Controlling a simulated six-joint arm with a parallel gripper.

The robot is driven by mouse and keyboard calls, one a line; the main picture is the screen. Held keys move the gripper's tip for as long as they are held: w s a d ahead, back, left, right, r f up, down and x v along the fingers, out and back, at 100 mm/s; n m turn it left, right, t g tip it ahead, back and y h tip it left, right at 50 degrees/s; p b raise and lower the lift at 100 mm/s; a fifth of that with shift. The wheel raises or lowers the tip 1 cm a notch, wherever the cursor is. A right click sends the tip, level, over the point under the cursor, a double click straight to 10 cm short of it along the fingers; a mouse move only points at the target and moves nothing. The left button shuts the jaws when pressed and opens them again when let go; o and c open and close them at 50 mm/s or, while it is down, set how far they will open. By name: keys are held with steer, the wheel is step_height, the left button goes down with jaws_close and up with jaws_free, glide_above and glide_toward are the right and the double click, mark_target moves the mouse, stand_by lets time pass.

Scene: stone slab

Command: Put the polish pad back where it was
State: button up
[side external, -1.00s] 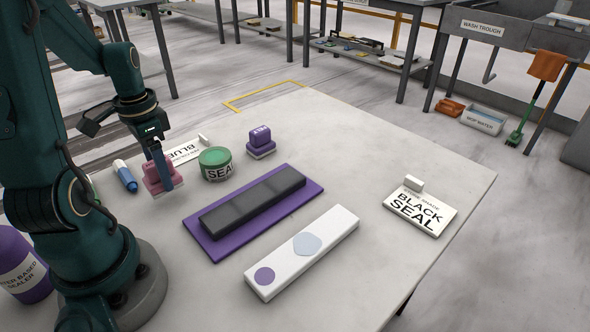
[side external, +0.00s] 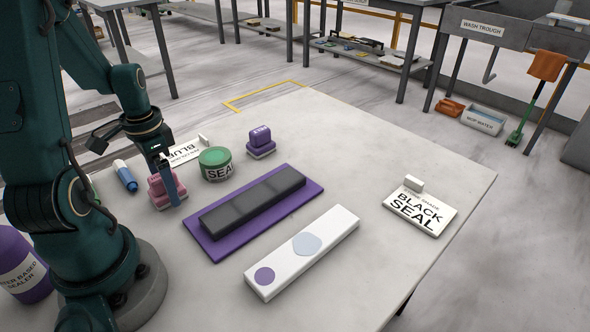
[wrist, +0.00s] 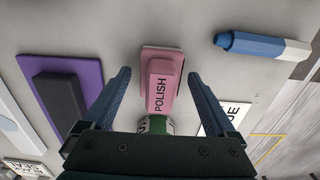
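The pink polish pad (side external: 158,190), with a stepped grip, sits on the stone slab in the side view. In the wrist view the pad (wrist: 162,82) shows its POLISH label and lies between and a little beyond my fingertips. My gripper (wrist: 158,74) is open, with a clear gap between each finger and the pad. In the side view my gripper (side external: 170,182) is right at the pad, and one blue finger hides part of it. A similar purple pad (side external: 260,140) stands farther back on the slab.
A dark bar (side external: 253,200) lies on a purple mat (side external: 220,248). A white block (side external: 334,231) and BLACK SEAL sign (side external: 419,207) are farther right.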

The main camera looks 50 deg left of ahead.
step_height(320, 180, up, 12)
steer(key=d+r+t, duration=0.2)
steer(key=d+t, duration=0.3)
steer(key=d, duration=1.3)
steer(key=shift+w+d+r+t, duration=0.25)
steer(key=shift+w+d+t, duration=0.05)
steer(key=shift+w, duration=0.1)
